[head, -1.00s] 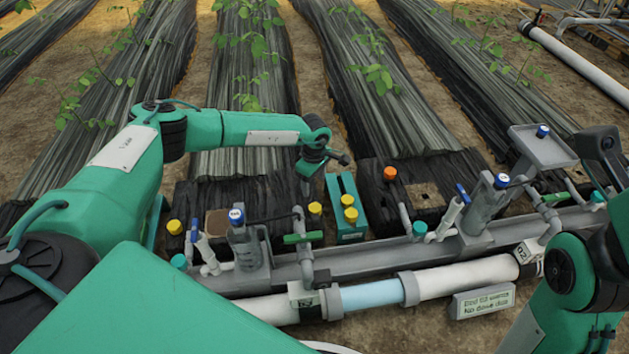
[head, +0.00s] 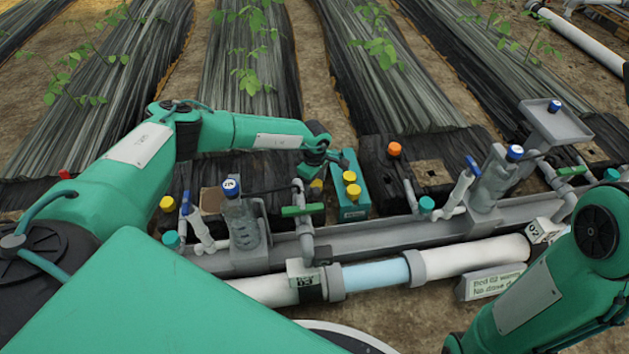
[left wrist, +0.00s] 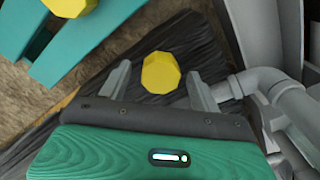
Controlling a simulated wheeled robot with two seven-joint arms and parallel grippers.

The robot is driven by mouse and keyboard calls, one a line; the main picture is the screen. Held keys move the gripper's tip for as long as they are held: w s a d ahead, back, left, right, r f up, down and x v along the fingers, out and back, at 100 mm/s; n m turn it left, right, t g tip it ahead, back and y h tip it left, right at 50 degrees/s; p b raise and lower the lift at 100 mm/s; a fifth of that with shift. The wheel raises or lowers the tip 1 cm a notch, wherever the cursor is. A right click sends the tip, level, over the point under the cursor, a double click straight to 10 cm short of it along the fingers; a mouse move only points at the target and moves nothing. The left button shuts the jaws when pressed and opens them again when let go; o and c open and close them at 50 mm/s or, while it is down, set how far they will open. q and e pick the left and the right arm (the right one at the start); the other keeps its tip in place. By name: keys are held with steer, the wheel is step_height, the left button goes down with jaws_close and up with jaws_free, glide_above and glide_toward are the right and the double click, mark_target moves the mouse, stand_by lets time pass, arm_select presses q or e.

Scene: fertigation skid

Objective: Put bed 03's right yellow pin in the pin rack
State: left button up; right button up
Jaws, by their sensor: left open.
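Bed 03's right yellow pin (head: 316,186) stands in the dark bed cover, partly hidden under my left gripper (head: 318,170) in the head view. In the left wrist view the pin (left wrist: 160,73) shows between the two separated fingertips of my left gripper (left wrist: 158,84), which is open. I cannot tell how far above the pin the fingers are. The teal pin rack (head: 353,211) is just right of the gripper and holds two yellow pins (head: 349,177). The rack (left wrist: 75,62) shows at the upper left in the wrist view. My right gripper is out of view.
Another yellow pin (head: 167,203) stands left of the blue-capped bottle (head: 238,215). A green-handled valve (head: 302,210) and grey pipe rise close to the right pin. An orange cap (head: 394,149) lies right of the rack. A white pipe (head: 470,258) runs along the front.

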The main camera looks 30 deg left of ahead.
mark_target(315, 183)
arm_select(q)
steer(key=c, duration=1)
steer(key=shift+r+p, duration=2.9)
steer(key=shift+r, duration=0.35)
steer(key=shift+c, duration=0.2)
steer(key=shift+f, duration=0.1)
